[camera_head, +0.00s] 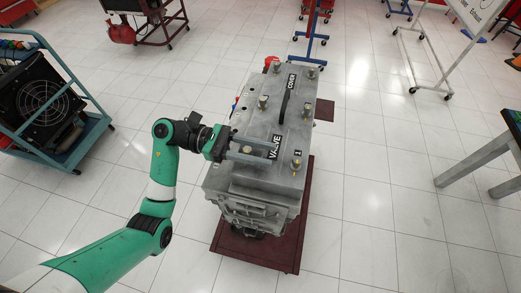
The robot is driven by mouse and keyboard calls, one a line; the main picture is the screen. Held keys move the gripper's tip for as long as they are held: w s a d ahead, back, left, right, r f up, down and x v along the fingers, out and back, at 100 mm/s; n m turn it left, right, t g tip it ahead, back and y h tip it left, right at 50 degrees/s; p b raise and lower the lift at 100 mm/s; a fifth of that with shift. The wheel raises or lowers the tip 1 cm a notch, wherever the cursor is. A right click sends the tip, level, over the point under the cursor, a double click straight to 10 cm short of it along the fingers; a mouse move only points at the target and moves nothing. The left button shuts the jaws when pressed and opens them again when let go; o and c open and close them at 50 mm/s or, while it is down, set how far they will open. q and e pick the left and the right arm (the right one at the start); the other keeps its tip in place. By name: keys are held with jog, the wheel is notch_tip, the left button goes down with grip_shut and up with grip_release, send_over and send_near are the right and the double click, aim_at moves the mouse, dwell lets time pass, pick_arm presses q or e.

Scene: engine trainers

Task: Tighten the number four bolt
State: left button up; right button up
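The grey metal valve cover (255,125) lies on top of an engine block (250,208), with labels reading VALVE and COVER. Several brass-coloured bolts stand along its edges, including a near right bolt (297,165) beside a label that looks like "1", a middle left bolt (263,101) and a middle right bolt (307,108). I cannot read a number four label. My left gripper (262,154) reaches over the near left part of the cover with its fingers apart. A bolt (247,149) shows between the fingers; contact cannot be told. My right gripper is not in view.
The engine stands on a dark red base (272,254). A teal cart (85,117) with a fan is at the left, a table (478,160) at the right, and a whiteboard stand (422,60) at the back right. The tiled floor between is clear.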

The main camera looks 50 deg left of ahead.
pick_arm(q)
jog(key=shift+o, duration=0.7)
jog(key=b+v, duration=0.1)
jog(key=v, duration=1)
jog(key=shift+a, duration=0.3)
jog(key=shift+s, duration=0.15)
